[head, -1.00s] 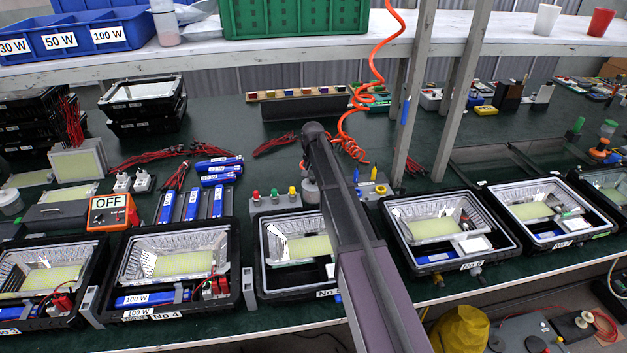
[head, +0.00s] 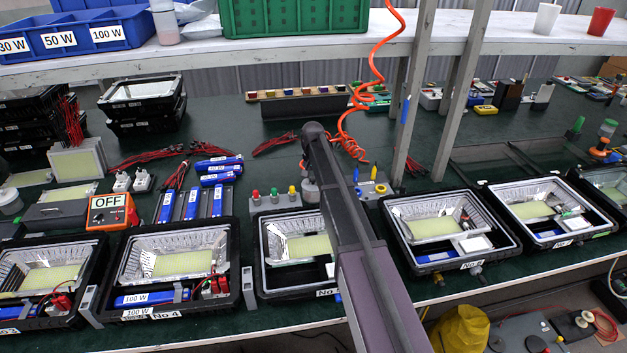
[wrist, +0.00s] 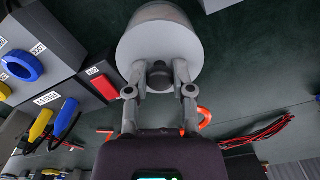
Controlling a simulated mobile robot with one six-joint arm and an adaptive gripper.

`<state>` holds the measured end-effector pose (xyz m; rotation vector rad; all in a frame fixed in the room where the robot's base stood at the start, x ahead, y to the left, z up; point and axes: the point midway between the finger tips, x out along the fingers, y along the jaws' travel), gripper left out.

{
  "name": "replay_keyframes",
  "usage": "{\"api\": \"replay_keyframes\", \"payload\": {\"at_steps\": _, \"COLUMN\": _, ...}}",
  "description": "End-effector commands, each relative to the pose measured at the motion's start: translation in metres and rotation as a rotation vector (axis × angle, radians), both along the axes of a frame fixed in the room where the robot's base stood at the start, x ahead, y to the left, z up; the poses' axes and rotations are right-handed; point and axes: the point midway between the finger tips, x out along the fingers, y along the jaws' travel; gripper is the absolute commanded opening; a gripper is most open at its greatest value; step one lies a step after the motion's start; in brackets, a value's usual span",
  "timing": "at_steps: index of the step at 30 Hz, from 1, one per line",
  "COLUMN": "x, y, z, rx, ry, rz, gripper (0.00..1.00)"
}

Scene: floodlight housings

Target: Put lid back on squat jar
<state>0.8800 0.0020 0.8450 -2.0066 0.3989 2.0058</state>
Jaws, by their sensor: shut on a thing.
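My gripper (wrist: 159,88) in the wrist view is shut on the dark knob (wrist: 159,70) of a round grey lid (wrist: 150,48). One finger is on each side of the knob. In the head view my arm hides the gripper and most of this spot. Only a small grey rounded part (head: 310,192) shows beside the arm, and I cannot tell whether the lid touches a jar.
Black floodlight housings (head: 180,265) line the front of the green bench. An emergency-stop-coloured button box (head: 274,198) and a tool holder (head: 371,187) stand near my arm. An orange coiled hose (head: 350,140) hangs just behind it. Shelf posts (head: 405,120) rise to the right.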

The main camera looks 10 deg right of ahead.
Motion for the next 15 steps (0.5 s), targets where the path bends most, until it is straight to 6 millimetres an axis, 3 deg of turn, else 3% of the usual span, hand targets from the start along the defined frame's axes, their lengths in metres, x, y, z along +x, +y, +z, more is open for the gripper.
{"api": "replay_keyframes", "payload": {"at_steps": 12, "x": 0.0001, "y": 0.0002, "z": -0.0004, "rx": 0.000, "ry": 0.000, "rz": 0.000, "gripper": 0.00}}
{"api": "replay_keyframes", "payload": {"at_steps": 13, "x": 0.0001, "y": 0.0002, "z": -0.0004, "rx": 0.000, "ry": 0.000, "rz": 0.000, "gripper": 0.40}}
{"api": "replay_keyframes", "payload": {"at_steps": 15, "x": 0.0001, "y": 0.0002, "z": -0.0004, "rx": 0.000, "ry": 0.000, "rz": 0.000, "gripper": 0.61}}
